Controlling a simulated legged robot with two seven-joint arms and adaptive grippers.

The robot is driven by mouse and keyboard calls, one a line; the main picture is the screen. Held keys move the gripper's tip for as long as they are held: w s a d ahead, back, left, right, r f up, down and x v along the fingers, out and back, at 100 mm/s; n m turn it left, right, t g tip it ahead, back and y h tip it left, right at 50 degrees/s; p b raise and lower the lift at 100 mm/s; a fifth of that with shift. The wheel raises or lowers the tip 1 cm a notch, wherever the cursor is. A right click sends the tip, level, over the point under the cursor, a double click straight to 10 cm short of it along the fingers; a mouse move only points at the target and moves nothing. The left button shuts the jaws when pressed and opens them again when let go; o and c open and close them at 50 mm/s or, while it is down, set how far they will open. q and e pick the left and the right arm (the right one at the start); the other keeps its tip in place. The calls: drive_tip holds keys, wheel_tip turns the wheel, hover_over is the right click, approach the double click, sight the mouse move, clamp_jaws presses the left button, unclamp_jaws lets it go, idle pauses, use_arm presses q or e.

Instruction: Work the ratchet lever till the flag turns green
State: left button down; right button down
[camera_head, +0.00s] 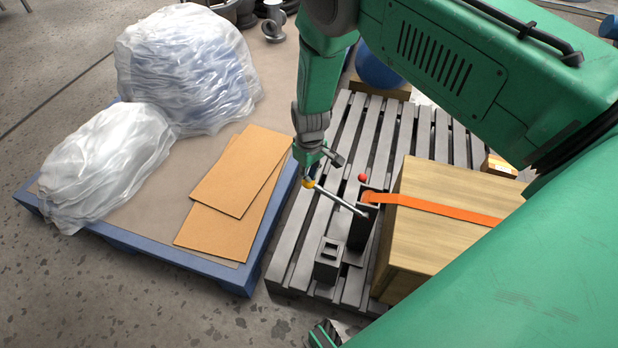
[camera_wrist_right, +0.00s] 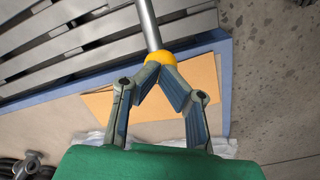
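The ratchet lever (camera_head: 336,199) is a thin grey rod with a yellow knob (camera_wrist_right: 160,58) at its free end. It slopes up and left from the dark ratchet housing (camera_head: 361,228) on the slatted pallet. The flag (camera_head: 362,177) is a red ball above the housing. An orange strap (camera_head: 440,206) runs from the housing over a wooden crate (camera_head: 425,245). My right gripper (camera_head: 310,178) is at the lever's knob; in the right wrist view its fingertips (camera_wrist_right: 157,68) close in on the knob, partly covering it.
A dark block with a slot (camera_head: 328,260) stands on the pallet (camera_head: 290,258) in front of the housing. A blue-edged platform (camera_head: 215,279) at left carries cardboard sheets (camera_head: 235,190) and plastic-wrapped bundles (camera_head: 185,65). A blue drum (camera_head: 378,68) stands behind.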

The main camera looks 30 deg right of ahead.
sight(306, 184)
wheel_tip(306, 184, down, 7)
drive_tip(key=w+b, duration=0.1)
drive_tip(key=b, duration=0.4)
drive_tip(key=r+p, duration=0.3)
drive_tip(key=s+r+p, duration=0.1)
drive_tip(key=r+p, duration=0.2)
drive_tip(key=r, duration=0.1)
drive_tip(key=r+p, duration=0.3)
drive_tip(key=shift+s+d+r, duration=0.2)
drive_tip(key=shift+s+d, duration=0.15)
drive_tip(key=shift+s, duration=0.05)
drive_tip(key=shift+f, duration=0.15)
drive_tip(key=f+b, duration=0.2)
drive_tip(key=w+a+f+b, duration=0.1)
drive_tip(key=f+b, duration=0.3)
drive_tip(key=f, duration=0.1)
drive_tip(key=shift+w+a+b, duration=0.15)
drive_tip(key=shift+a+b, duration=0.15)
drive_tip(key=shift+b, duration=0.05)
drive_tip(key=f+b, duration=0.1)
drive_tip(key=w+f+b, duration=0.1)
drive_tip(key=f+b, duration=0.1)
drive_tip(key=shift+w+a+f, duration=0.15)
drive_tip(key=shift+a+f, duration=0.15)
drive_tip(key=shift+a, duration=0.05)
